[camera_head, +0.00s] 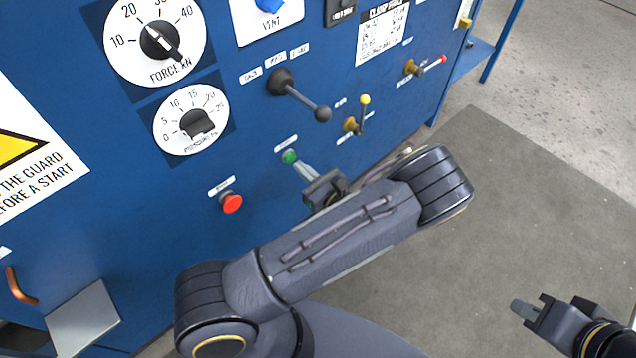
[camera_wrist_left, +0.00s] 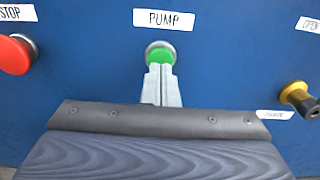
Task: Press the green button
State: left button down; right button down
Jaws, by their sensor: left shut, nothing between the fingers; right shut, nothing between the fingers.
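The green button (camera_head: 289,156) sits on the blue panel under a small label. In the left wrist view the green button (camera_wrist_left: 160,56) has a metal ring, and the label above it reads PUMP. My left gripper (camera_head: 297,165) is shut and empty, its fingertips pointing at the button. In the left wrist view the fingertips (camera_wrist_left: 160,70) overlap the lower part of the button; whether they touch it I cannot tell. My right gripper (camera_head: 521,308) is shut and empty, low at the right over the floor, far from the panel.
A red button (camera_head: 232,203), labelled STOP (camera_wrist_left: 14,54), is left of the green one. A black-knobbed lever (camera_head: 302,98) and a small yellow-knobbed valve (camera_head: 350,124) stick out above and to the right. Two dials are at upper left. The grey floor mat (camera_head: 480,210) is clear.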

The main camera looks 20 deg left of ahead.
pick_arm(q)
jog(key=shift+x, duration=0.8)
jog(key=shift+a, duration=0.1)
